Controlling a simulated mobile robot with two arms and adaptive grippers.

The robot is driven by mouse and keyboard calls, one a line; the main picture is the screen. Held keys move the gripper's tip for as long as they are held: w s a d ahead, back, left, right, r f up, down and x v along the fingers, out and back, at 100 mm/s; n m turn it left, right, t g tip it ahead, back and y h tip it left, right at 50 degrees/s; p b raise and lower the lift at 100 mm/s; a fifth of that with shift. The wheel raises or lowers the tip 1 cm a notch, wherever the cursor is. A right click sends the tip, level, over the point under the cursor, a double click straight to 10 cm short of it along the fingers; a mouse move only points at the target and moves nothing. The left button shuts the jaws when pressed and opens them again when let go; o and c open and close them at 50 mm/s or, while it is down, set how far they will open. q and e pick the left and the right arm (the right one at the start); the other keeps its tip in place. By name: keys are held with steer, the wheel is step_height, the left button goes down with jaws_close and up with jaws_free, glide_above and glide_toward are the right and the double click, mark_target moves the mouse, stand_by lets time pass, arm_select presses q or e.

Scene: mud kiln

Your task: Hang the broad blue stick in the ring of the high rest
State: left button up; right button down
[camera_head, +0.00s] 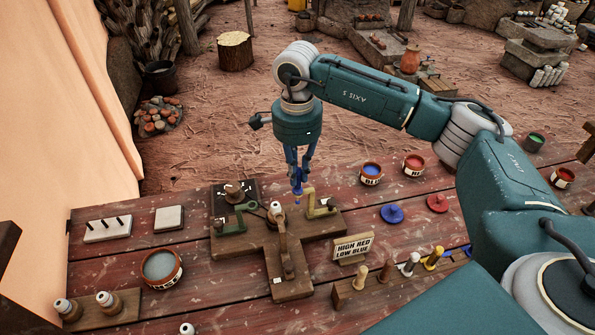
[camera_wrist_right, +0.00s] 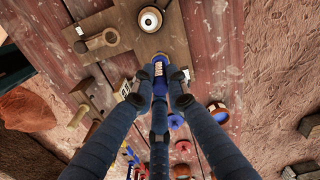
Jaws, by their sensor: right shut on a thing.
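My right gripper (camera_head: 297,178) points down over the far part of the T-shaped wooden stand (camera_head: 292,287). It is shut on a blue stick (camera_head: 297,190), whose lower tip shows below the fingers. In the right wrist view the blue stick (camera_wrist_right: 160,82) sits between the fingertips, with a pale patterned band on it. The stand carries a green rest (camera_head: 234,222) on the left and an olive rest (camera_head: 321,207) on the right, just beside the gripper. A brown post with a pale top (camera_head: 281,240) stands between them. Which rest is higher is hard to tell.
A sign (camera_head: 353,247) reads "HIGH RED LOW BLUE". A wooden rack (camera_head: 358,292) with several upright sticks stands at the front right. Blue and red lids (camera_head: 392,214) and paint pots (camera_head: 371,174) lie to the right. A grey-filled bowl (camera_head: 161,268) is at left.

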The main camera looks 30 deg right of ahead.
steer(key=c, duration=1.2)
jaws_free()
steer(key=shift+r+p, duration=2.15)
steer(key=shift+r, duration=1.6)
steer(key=shift+f, duration=0.1)
